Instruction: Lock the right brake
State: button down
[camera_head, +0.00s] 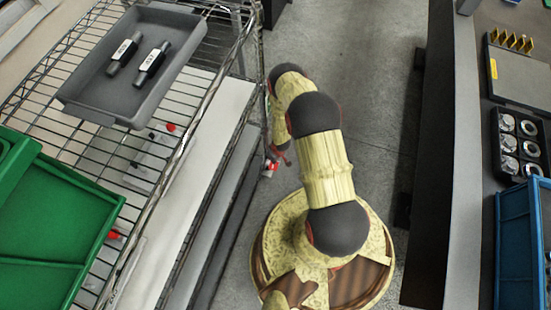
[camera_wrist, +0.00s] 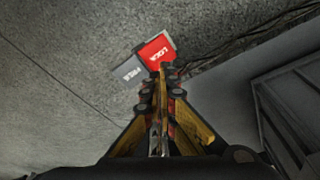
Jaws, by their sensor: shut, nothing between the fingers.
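The brake shows in the wrist view as a red pedal (camera_wrist: 157,50) marked LOCK beside a grey pedal (camera_wrist: 131,73) marked FREE, low over the floor. My gripper (camera_wrist: 165,72) is shut and empty, its fingertips at the lower edge of the red pedal. I cannot tell whether they touch it. In the head view, the red pedal (camera_head: 269,168) shows small beside the wire cart (camera_head: 201,112), at the cart's right side. My gripper (camera_head: 281,155) reaches down there, partly hidden by my arm.
The wire cart holds a grey tray (camera_head: 93,110) with two dark labelled cylinders (camera_head: 124,52) and a green bin (camera_head: 60,215). More red parts (camera_head: 170,127) show beneath its wires. A workbench (camera_head: 463,180) with a blue bin (camera_head: 520,245) stands at the right.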

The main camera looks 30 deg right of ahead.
jog(key=shift+r+p, duration=0.85)
jog(key=shift+r, duration=0.8)
